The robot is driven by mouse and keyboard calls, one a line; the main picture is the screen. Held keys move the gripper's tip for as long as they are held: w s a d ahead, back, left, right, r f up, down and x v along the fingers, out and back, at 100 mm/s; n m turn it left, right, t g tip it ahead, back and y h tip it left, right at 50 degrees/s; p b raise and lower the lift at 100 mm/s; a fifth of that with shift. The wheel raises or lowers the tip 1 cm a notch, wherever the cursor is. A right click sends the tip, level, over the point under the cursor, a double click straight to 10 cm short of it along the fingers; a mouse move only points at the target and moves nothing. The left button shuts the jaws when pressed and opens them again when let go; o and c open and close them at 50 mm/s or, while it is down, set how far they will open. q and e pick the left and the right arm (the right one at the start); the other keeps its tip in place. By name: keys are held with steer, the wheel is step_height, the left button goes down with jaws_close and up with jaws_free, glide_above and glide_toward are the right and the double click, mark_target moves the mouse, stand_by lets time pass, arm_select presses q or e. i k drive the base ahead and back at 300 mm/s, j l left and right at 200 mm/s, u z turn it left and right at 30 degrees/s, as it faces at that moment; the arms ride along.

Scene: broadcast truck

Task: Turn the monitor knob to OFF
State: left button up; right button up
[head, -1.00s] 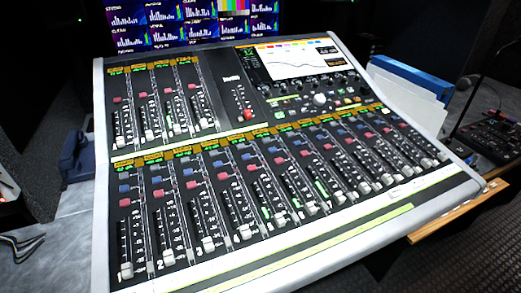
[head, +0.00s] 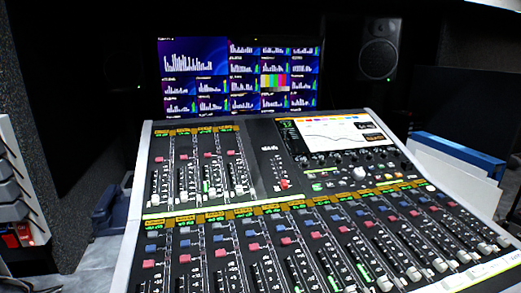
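The mixing console (head: 262,210) fills the lower part of the head view, with rows of faders and coloured buttons. A large pale round knob (head: 360,173) sits below its small screen (head: 338,133). A row of smaller dark knobs (head: 345,157) runs just under that screen. I cannot tell which knob is the monitor knob, and no OFF label is readable. Neither of my grippers is in view, and nothing touches the console.
A wide display (head: 238,75) with level bars stands behind the console. A black speaker (head: 378,55) is at the back right. A blue folder and white papers (head: 455,180) lie right of the console. A grey stacked unit (head: 20,185) stands at the left edge.

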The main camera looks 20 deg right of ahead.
mark_target(358, 174)
steer(key=z, duration=1.25)
